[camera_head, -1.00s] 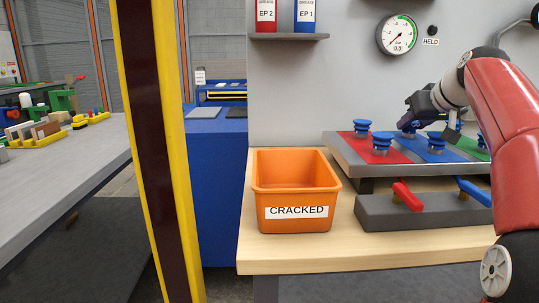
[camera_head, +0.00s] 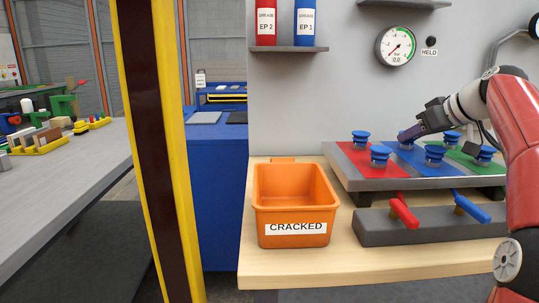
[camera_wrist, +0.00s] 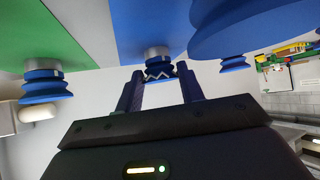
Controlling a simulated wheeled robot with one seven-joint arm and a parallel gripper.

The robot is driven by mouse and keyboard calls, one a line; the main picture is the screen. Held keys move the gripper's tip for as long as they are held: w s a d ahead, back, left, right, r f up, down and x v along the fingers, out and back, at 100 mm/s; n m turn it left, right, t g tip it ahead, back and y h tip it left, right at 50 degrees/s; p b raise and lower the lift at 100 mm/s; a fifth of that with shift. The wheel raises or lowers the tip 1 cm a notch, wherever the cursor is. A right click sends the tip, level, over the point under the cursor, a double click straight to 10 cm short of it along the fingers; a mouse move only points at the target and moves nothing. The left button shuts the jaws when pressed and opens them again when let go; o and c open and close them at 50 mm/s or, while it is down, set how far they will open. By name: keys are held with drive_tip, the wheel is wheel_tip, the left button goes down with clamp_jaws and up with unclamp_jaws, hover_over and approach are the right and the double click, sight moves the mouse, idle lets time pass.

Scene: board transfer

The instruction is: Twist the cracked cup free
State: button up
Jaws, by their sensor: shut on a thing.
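The cracked cup is a blue suction cup (camera_wrist: 158,72) with a white zigzag mark, on a metal stem at the blue panel (camera_wrist: 152,20) in the wrist view. My gripper (camera_wrist: 158,78) has one finger on each side of the cup and is shut on it. In the head view my gripper (camera_head: 405,136) is at the back of the blue panel and mostly hides this cup. The cup still appears to be at its stem; whether it has turned cannot be told. The orange bin (camera_head: 295,240) labelled CRACKED stands left of the panels.
Other blue cups stand on the red panel (camera_head: 349,154), blue panel and green panel (camera_head: 462,159). A grey block with a red lever (camera_head: 404,212) and a blue lever (camera_head: 472,208) lies in front. The gauge (camera_head: 396,46) reads about zero. A yellow post (camera_head: 190,200) stands left.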

drive_tip(key=shift+d+r+n+y+p, duration=0.1)
drive_tip(key=shift+r+n+y+p, duration=0.05)
drive_tip(key=shift+n+y+p, duration=0.2)
drive_tip(key=o, duration=1.1)
